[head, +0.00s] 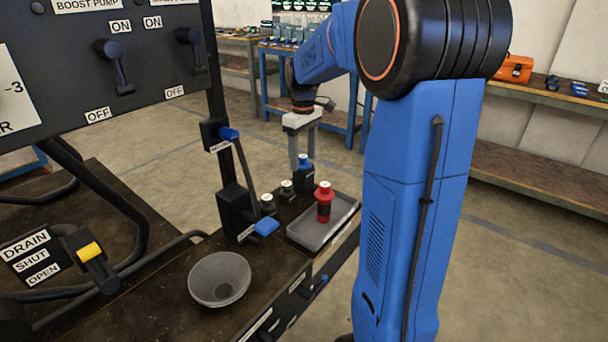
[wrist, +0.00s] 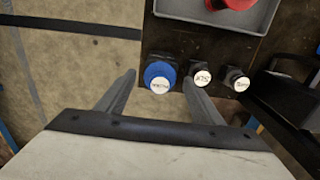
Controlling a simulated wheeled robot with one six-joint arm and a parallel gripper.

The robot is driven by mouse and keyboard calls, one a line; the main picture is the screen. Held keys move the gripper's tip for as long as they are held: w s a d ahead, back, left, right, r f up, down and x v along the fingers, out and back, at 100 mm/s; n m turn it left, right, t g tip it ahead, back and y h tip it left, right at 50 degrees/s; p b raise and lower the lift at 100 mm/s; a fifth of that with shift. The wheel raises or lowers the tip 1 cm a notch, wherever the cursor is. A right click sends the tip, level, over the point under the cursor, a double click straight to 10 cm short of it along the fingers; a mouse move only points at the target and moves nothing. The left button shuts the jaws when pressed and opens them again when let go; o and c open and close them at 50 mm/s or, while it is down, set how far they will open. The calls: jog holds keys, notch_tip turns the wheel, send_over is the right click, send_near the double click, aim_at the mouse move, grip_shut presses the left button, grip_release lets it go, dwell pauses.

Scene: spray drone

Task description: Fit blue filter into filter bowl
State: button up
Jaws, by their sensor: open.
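The blue filter (head: 305,161) is a small blue-topped piece with a white label, upright in a black holder at the far end of the bench. In the wrist view, its round blue top (wrist: 153,70) lies between my two fingers. My gripper (head: 303,152) is open, pointing down over the blue piece, with a finger on either side; contact cannot be told. A grey, wide-mouthed bowl (head: 219,280) sits empty on the near part of the bench. I cannot tell whether it is the filter bowl.
Two white-topped black fittings (head: 267,204) stand in line with the blue piece. A grey tray (head: 306,240) beside them holds a red bottle-like piece (head: 324,206). A blue-handled valve (head: 265,227) stands between fittings and bowl. A switch panel (head: 90,60) rises at left.

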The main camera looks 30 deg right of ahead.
jog(key=c, duration=1.4)
jog(key=shift+r, duration=2.8)
jog(key=shift+c, duration=0.2)
jog(key=shift+r, duration=0.35)
jog(key=shift+r, duration=2.85)
